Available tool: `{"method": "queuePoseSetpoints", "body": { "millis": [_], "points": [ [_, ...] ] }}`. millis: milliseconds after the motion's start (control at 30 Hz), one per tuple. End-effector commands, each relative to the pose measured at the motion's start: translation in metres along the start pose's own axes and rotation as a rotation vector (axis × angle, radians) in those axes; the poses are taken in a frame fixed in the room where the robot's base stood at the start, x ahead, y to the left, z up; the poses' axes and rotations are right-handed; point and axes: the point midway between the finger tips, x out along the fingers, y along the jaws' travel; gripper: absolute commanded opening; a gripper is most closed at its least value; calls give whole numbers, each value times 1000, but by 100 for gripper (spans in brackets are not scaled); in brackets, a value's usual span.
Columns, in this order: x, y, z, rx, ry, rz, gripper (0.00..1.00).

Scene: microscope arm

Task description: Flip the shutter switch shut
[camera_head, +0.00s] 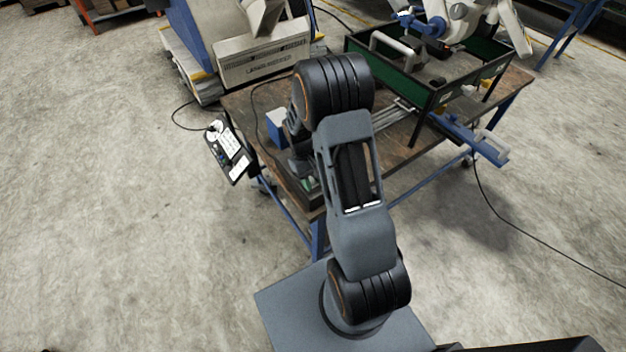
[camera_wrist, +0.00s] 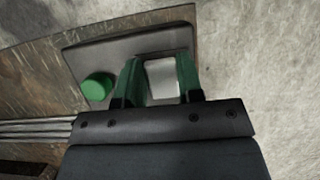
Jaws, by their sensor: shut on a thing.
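In the wrist view, a dark grey panel (camera_wrist: 112,54) with rounded corners lies on the worn wooden tabletop near its edge. A round green knob or button (camera_wrist: 97,87) sits on its left part. A pale, squarish switch piece (camera_wrist: 161,77) shows on its right part, between the green fingers of my gripper (camera_wrist: 159,66). My gripper is shut on this switch, one finger at each side. Its exact position, flipped or not, cannot be told. In the head view my arm hides most of the panel and the gripper.
The wooden workbench (camera_head: 408,157) carries a black-framed green tray (camera_head: 425,75) and a blue box (camera_head: 278,130). A large cream machine (camera_head: 263,62) stands behind. A control pad (camera_head: 229,150) hangs at the bench's left side. The concrete floor at left and right is clear apart from cables.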

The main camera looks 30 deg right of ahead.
Motion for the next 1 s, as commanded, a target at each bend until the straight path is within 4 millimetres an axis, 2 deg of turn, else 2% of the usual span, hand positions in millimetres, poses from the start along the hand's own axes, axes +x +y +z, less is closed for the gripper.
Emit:
{"method": "queuePoseSetpoints", "body": {
  "millis": [33,300,633,767,1000],
  "points": [
    [0,0,0,0,0,0,36],
    [0,0,0,0,1,0,60],
    [-7,0,0,0,3,0,60],
    [-26,0,-1,0,6,1,60],
    [-76,0,-1,0,6,1,60]
  ]
}}
